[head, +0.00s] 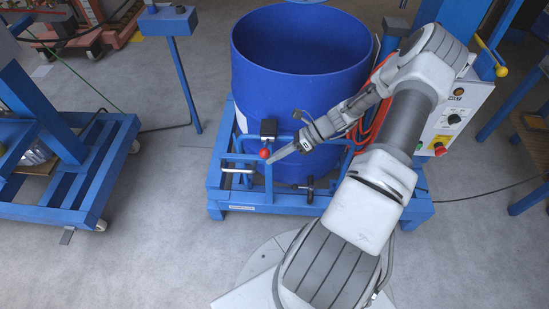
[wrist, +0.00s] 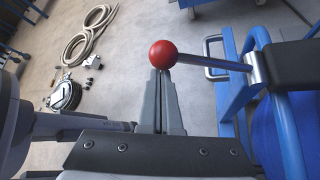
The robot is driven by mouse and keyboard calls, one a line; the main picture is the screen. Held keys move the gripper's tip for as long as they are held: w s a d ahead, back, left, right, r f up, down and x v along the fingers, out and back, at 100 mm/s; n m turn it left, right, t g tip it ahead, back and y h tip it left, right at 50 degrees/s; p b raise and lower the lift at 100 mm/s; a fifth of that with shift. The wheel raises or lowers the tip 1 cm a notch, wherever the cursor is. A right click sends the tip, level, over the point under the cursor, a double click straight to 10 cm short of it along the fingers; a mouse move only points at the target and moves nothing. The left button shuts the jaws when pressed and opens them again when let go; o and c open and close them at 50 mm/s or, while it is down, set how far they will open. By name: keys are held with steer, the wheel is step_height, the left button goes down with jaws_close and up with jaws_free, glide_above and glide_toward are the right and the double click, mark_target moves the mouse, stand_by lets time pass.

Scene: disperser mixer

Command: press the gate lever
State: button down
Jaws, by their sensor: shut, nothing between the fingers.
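The gate lever is a thin metal rod with a red ball knob (head: 264,153), mounted by a black block (head: 268,128) on the blue gate frame in front of the blue drum (head: 300,60). In the wrist view the red knob (wrist: 163,54) sits right at the tips of my gripper (wrist: 160,75), and its rod runs right to a metal and black clamp. My gripper (head: 272,159) is shut with nothing held. Its tips are at or very near the knob; I cannot tell whether they touch.
A control box (head: 455,115) with a red button stands right of the drum. A blue wheeled frame (head: 70,180) stands at the left. A white-handled latch bar (head: 237,171) sits below the knob. Coiled hoses (wrist: 85,35) lie on the floor. Grey floor in front is open.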

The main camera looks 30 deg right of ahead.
steer(key=shift+w+r, duration=0.1)
steer(key=shift+r, duration=0.1)
steer(key=shift+f, duration=0.1)
stand_by(0.4)
step_height(320, 180, down, 4)
steer(key=s+b, duration=0.2)
steer(key=v, duration=1)
steer(key=shift+d+r, duration=0.2)
steer(key=shift+r, duration=0.1)
